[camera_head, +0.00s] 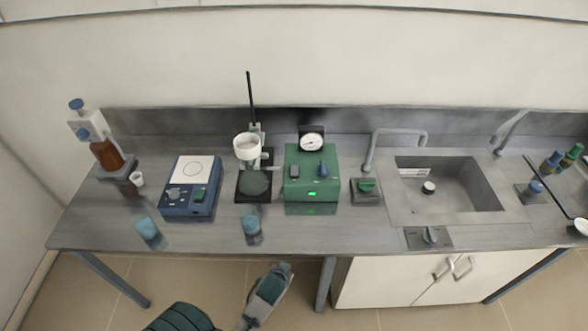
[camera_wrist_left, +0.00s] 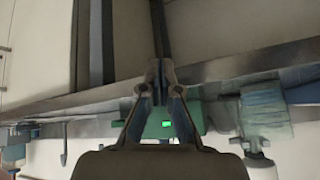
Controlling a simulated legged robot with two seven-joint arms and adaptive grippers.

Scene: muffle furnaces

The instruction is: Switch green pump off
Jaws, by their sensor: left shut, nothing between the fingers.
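The green pump (camera_head: 303,172) is a green box on the bench with a round dial gauge (camera_head: 312,142) at its back. A small green light (camera_head: 312,193) glows on its front, and a dark blue knob (camera_head: 322,169) and a grey part (camera_head: 294,171) sit on top. My left gripper (camera_head: 284,267) is in front of the bench edge, below and left of the pump and apart from it. In the left wrist view its fingers (camera_wrist_left: 157,68) are shut and empty, and the upside-down green pump (camera_wrist_left: 190,117) with its lit light shows behind them. My right gripper is not in view.
A blue device (camera_head: 190,187), a stand (camera_head: 250,95) with a white funnel (camera_head: 247,145), and two blue-capped containers (camera_head: 148,231) (camera_head: 251,228) stand left of the pump. A sink (camera_head: 448,190) with a tap (camera_head: 395,135) lies right. Bench room before the pump is clear.

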